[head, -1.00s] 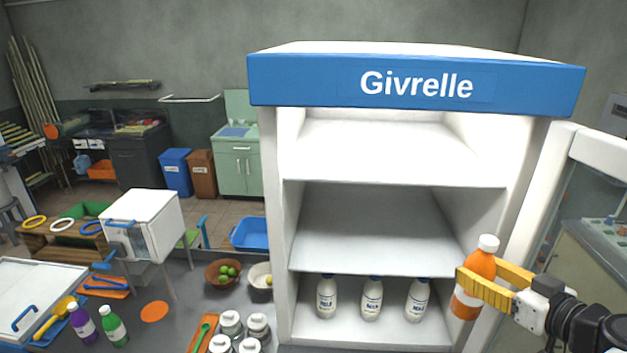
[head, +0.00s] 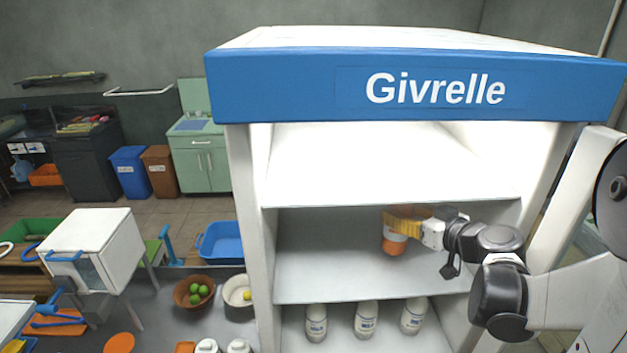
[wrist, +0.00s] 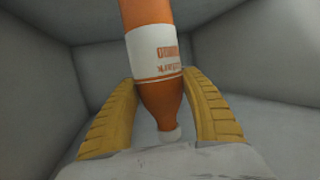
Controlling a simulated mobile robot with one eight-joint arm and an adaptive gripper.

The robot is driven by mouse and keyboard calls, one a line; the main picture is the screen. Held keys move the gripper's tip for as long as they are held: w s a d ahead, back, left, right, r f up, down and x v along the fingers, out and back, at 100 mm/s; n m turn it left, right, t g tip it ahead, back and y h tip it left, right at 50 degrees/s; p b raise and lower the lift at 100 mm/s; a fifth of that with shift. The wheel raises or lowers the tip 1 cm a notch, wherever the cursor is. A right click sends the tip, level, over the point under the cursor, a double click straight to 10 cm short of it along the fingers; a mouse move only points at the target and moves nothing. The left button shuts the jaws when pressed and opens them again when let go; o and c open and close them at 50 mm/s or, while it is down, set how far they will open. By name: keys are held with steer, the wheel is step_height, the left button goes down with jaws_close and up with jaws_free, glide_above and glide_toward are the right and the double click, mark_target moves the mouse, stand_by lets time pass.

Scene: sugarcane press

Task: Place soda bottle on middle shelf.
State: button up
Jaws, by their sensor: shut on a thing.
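The orange soda bottle (head: 394,247) with a white label is inside the fridge, in the middle compartment. My gripper (head: 408,222) is shut on it, with yellow fingers on either side. In the head view the bottle's upper part is hidden behind the fingers and the shelf above. The bottle's base appears above or close to the middle shelf (head: 320,270); I cannot tell whether it touches. In the wrist view the bottle (wrist: 158,85) stands between both fingers (wrist: 160,115), its white cap towards the camera.
Several white milk bottles (head: 367,320) stand on the lower shelf. The rest of the middle shelf is bare, and the top compartment (head: 370,165) is empty. The fridge's side wall (head: 245,230) bounds the left. Bowls (head: 194,292) stand on the counter outside.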

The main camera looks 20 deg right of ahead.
steer(key=f+x, duration=0.1)
steer(key=x, duration=0.6)
steer(key=shift+s+f+p, duration=0.2)
steer(key=shift+p, duration=0.1)
steer(key=shift+a+f, duration=0.1)
steer(key=shift+f, duration=0.15)
steer(key=o, duration=1.4)
